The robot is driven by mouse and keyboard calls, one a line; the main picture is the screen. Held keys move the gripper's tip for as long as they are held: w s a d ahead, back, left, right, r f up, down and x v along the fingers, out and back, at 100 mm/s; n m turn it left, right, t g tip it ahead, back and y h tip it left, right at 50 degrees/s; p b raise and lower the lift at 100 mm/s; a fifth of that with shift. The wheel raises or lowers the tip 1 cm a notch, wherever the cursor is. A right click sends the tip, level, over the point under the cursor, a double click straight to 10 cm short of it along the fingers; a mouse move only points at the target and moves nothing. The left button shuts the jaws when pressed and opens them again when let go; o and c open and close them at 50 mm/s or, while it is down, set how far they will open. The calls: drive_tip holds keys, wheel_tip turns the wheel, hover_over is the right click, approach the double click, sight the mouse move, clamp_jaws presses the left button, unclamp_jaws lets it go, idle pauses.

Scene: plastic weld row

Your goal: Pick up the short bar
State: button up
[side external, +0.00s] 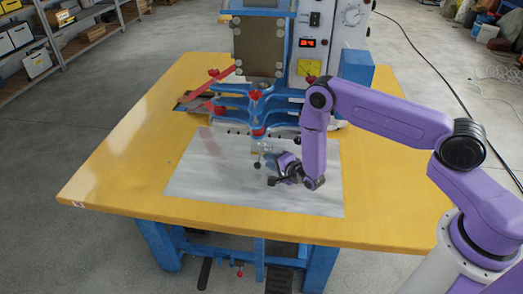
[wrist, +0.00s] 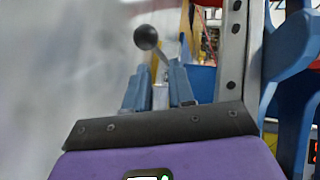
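My gripper (side external: 276,170) is low over the light sheet on the table, just in front of the blue press, in the side view. In the wrist view its two blue fingers (wrist: 158,72) stand apart, and it looks open. A narrow grey piece (wrist: 161,97) shows in the gap between them; I cannot tell whether it is the short bar or part of my gripper. I cannot make out the short bar for certain in either view. My gripper and wrist hide part of the sheet in the side view.
A dark ball knob on a thin rod (wrist: 146,37) stands just beyond the fingertips; a small dark ball (side external: 257,165) shows in the side view. The blue press arms (side external: 255,105) are close behind my gripper. The sheet (side external: 205,180) is clear at left.

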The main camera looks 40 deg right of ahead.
sight(263, 166)
drive_tip(key=shift+x, duration=2.15)
clamp_jaws()
